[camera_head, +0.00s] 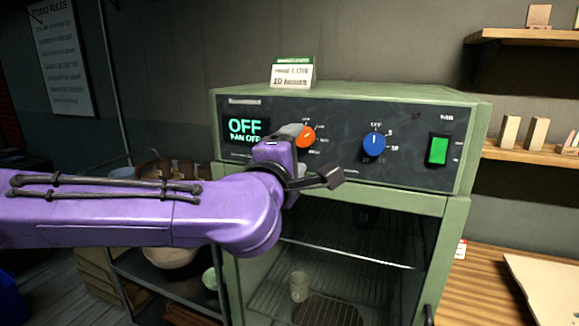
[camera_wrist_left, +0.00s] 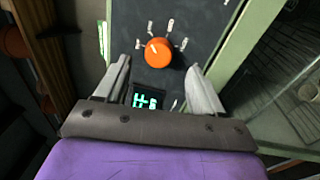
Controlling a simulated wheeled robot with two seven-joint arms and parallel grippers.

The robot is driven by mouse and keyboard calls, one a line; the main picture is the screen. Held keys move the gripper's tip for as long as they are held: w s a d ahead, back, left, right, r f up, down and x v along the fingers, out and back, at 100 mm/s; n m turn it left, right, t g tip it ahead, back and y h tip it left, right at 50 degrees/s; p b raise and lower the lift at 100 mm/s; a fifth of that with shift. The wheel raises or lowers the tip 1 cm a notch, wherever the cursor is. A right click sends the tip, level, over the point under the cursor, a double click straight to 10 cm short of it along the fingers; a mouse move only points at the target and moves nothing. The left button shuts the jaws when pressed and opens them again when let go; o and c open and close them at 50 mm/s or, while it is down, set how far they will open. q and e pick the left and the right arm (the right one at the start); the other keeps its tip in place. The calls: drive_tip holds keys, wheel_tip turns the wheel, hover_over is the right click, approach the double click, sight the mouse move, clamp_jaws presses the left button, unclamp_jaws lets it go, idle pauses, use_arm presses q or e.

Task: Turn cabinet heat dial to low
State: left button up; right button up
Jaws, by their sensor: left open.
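The green cabinet (camera_head: 470,150) has a dark control panel with an orange dial (camera_head: 306,137), partly hidden by my left gripper (camera_head: 292,134). In the left wrist view the orange dial (camera_wrist_left: 158,52) has a white pointer mark and several small labels around it, too small to read. My left gripper (camera_wrist_left: 159,68) is open, its two pale fingers on either side of the dial's line but apart from it. The dial lies slightly beyond the fingertips. The cabinet display (camera_head: 246,130) reads OFF and FAN OFF. My right gripper is not in view.
A blue dial (camera_head: 374,142) and a green switch (camera_head: 438,150) sit further right on the panel. A glass front below shows racks and a cup (camera_head: 299,287). A wooden table (camera_head: 480,292) stands at right.

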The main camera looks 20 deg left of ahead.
use_arm(q)
drive_tip(key=s, duration=0.5)
drive_tip(key=shift+s+f+b, duration=0.15)
drive_tip(key=shift+f+b, duration=0.05)
drive_tip(key=shift+b, duration=0.2)
